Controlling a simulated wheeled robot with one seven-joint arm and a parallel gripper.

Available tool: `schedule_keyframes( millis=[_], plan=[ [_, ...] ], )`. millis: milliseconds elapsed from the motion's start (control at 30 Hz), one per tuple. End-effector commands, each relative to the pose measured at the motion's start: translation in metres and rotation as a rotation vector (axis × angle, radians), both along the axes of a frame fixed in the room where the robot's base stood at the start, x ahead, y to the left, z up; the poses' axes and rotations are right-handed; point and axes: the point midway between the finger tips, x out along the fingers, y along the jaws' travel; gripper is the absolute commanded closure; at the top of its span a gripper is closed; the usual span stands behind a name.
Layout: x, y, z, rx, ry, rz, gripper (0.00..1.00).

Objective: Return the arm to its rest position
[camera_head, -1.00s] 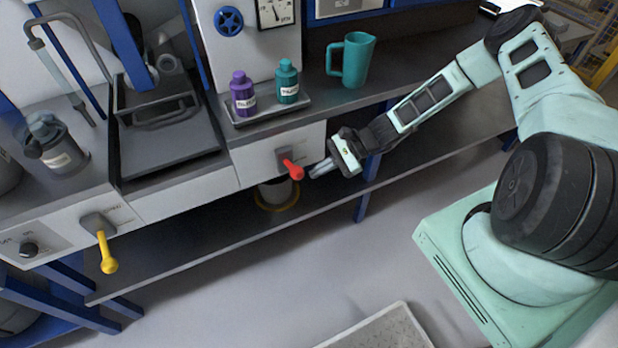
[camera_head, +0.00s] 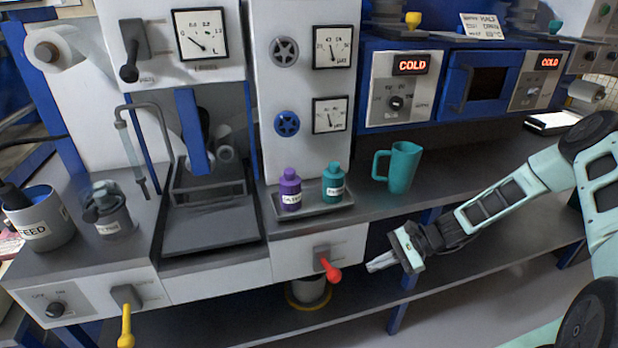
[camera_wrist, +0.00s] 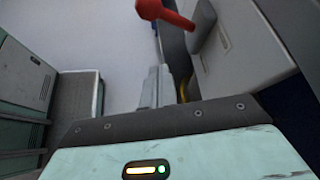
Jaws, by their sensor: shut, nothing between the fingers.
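My gripper (camera_head: 381,263) is shut and empty at the end of my mint-green arm (camera_head: 505,200). It hangs in front of the bench, just right of the red-handled lever (camera_head: 330,268), with a small gap between them. The fingers point left. In the wrist view the closed fingers (camera_wrist: 155,88) show at the centre, with the red lever (camera_wrist: 165,14) above them and the pale floor beyond.
A teal mug (camera_head: 404,168) stands on the bench above my gripper. A purple bottle (camera_head: 290,190) and a teal bottle (camera_head: 333,184) stand on a small tray (camera_head: 312,210). A yellow lever (camera_head: 126,325) sticks out at lower left. A lower shelf (camera_head: 470,268) runs beneath.

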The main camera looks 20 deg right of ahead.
Motion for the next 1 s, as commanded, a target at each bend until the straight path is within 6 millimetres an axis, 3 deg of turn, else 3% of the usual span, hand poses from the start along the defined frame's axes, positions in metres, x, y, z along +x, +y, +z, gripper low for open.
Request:
schedule_keyframes(
  millis=[167,467,700,1000],
  plan=[
    [-0.002,0.012,0.014,-0.04,-0.027,0.083,1.0],
    [-0.037,0.087,0.096,-0.275,-0.214,0.597,1.0],
    [-0.089,0.141,0.164,-0.453,-0.41,1.018,1.0],
    [-0.173,0.18,0.237,-0.643,-0.709,1.483,1.0]
  ],
)
